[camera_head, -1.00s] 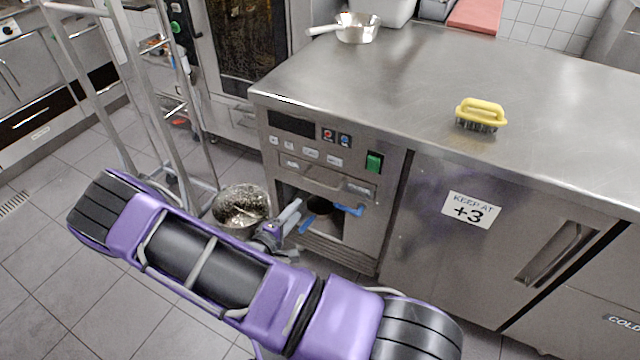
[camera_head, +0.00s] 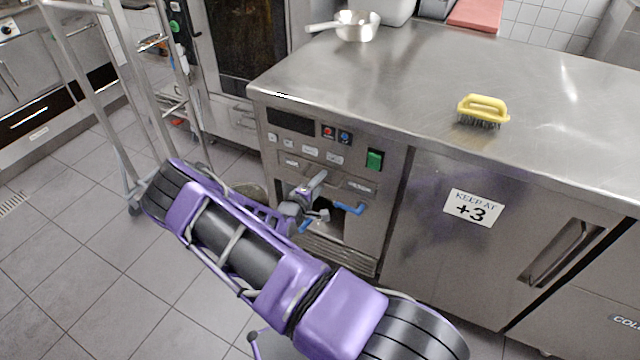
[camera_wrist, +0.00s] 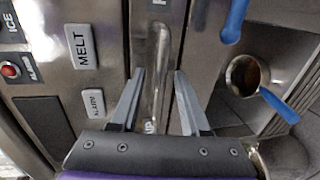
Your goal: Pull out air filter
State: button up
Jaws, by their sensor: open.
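The air filter seems to be the slim steel front (camera_head: 338,180) below the button panel of the counter unit, though its label is too small to read in the head view. In the wrist view a shiny bar-like handle (camera_wrist: 155,95) on this front runs between my two fingers. My gripper (camera_wrist: 159,74) is open, with one finger on each side of the bar. I cannot tell whether the fingers touch it. In the head view my gripper (camera_head: 314,184) is at the unit's front, hiding part of the filter front.
Below is an open recess with blue handles (camera_head: 348,208) and a round spout (camera_wrist: 243,76). A labelled cabinet door (camera_head: 470,210) is to the right. A wheeled rack (camera_head: 165,100) stands left. A yellow brush (camera_head: 484,108) and a pan (camera_head: 357,27) are on the counter.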

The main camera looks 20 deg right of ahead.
grip_shut()
dwell(1.4)
